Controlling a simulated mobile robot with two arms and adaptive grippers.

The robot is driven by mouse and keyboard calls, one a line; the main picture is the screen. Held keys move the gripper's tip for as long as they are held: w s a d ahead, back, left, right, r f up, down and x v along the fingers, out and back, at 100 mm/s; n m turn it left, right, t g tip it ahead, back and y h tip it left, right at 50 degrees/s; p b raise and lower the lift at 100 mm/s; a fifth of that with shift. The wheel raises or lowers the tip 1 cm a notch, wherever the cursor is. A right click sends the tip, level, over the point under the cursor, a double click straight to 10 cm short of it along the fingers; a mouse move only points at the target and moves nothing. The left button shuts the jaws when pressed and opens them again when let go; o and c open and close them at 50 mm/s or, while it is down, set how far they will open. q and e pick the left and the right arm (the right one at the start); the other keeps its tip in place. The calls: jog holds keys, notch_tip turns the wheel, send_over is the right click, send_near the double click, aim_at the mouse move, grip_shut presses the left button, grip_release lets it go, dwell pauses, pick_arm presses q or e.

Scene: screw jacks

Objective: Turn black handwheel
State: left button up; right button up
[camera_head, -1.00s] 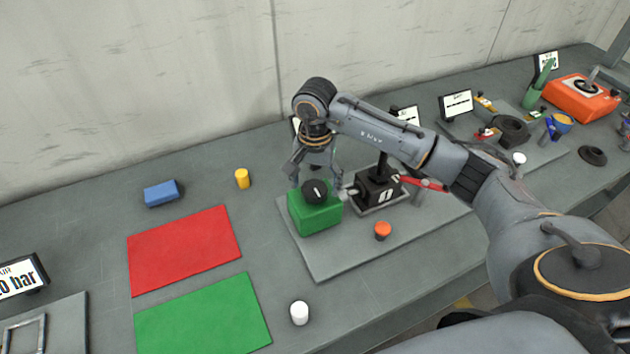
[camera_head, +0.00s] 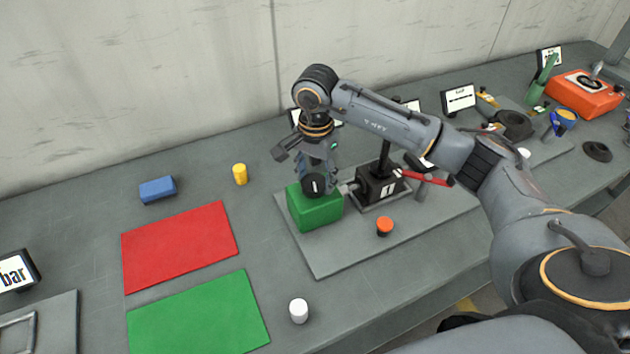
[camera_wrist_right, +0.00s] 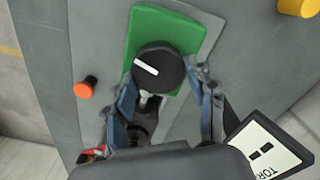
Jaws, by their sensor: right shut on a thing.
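The black handwheel (camera_head: 314,185) with a white mark sits on top of a green block (camera_head: 312,211) on a grey plate. My right gripper (camera_head: 318,176) reaches down onto it from above. In the right wrist view the handwheel (camera_wrist_right: 158,68) lies between the two fingers of my right gripper (camera_wrist_right: 165,90), and the gripper is shut on it. The white mark runs slanting across part of the wheel's face there. My left gripper is not in view.
A black jack unit (camera_head: 380,185) with a red lever stands right of the green block. An orange-topped button (camera_head: 384,226) is in front. Red (camera_head: 180,245) and green (camera_head: 200,312) mats lie left, with a blue block (camera_head: 157,190) and yellow cylinder (camera_head: 240,174) behind.

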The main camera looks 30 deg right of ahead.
jog(key=m+b, duration=0.2)
jog(key=shift+f+m, duration=0.2)
jog(key=shift+m, duration=0.2)
jog(key=m+b, duration=0.2)
jog(key=m, duration=0.1)
jog(key=shift+s+m, duration=0.15)
jog(key=shift+m, duration=0.15)
jog(key=m+b, duration=0.3)
jog(key=m, duration=0.3)
jog(key=shift+s, duration=0.15)
jog(key=m+b, duration=0.1)
jog(key=m, duration=0.5)
jog(key=shift+s+a+r+m+b, duration=0.1)
jog(key=shift+s+a+m+b, duration=0.05)
jog(key=shift+m+b, duration=0.25)
jog(key=m, duration=0.3)
jog(key=shift+a, duration=0.1)
jog(key=shift+m+b, duration=0.4)
jog(key=shift+m, duration=1.6)
jog(key=shift+a+r, duration=0.1)
